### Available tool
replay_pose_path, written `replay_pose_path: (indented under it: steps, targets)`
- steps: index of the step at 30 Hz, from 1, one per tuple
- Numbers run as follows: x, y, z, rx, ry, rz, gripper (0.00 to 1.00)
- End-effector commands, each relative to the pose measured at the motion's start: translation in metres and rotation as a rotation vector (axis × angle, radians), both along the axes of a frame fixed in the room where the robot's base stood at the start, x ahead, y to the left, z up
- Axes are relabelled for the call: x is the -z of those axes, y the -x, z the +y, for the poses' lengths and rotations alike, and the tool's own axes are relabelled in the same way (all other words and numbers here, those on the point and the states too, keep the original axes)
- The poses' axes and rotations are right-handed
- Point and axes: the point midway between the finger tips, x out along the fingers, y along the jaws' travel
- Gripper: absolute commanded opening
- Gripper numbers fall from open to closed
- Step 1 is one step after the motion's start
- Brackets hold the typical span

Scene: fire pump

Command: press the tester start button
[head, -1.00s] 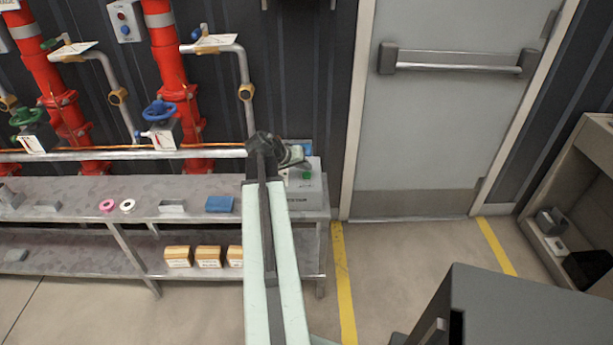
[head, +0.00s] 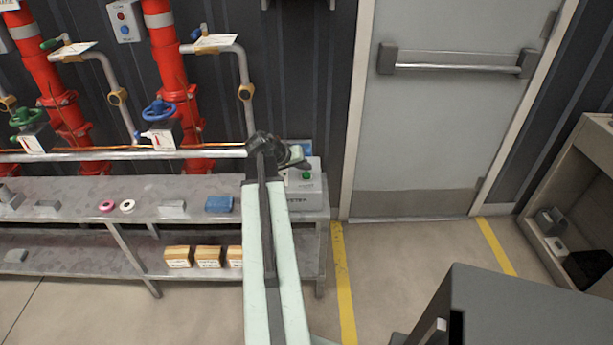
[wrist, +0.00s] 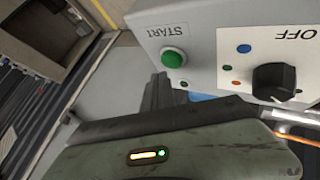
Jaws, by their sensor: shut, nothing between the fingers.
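The tester (head: 310,197) is a light grey box at the right end of the metal bench. Its green START button (wrist: 173,58) shows in the wrist view, upside down, and in the head view (head: 306,175). My gripper (wrist: 160,75) is shut and empty. Its fingertips appear just below and left of the button in the wrist view, with the button uncovered. I cannot tell how far they are from the panel. In the head view my gripper (head: 298,160) is over the back part of the tester, partly hidden by my arm.
A black knob (wrist: 275,83) by an OFF label and small coloured lights sit beside the button. The bench (head: 80,200) holds a blue block (head: 219,204) and rings. Red pipes (head: 172,70) stand behind. A grey door (head: 440,120) is to the right.

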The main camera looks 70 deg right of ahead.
Motion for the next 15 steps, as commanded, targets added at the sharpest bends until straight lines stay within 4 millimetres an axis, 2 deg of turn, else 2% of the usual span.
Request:
replay_pose_path:
  steps: [15]
  targets:
    - [0.0096, -0.0025, 0.0000, 0.000, 0.000, 0.000, 0.00]
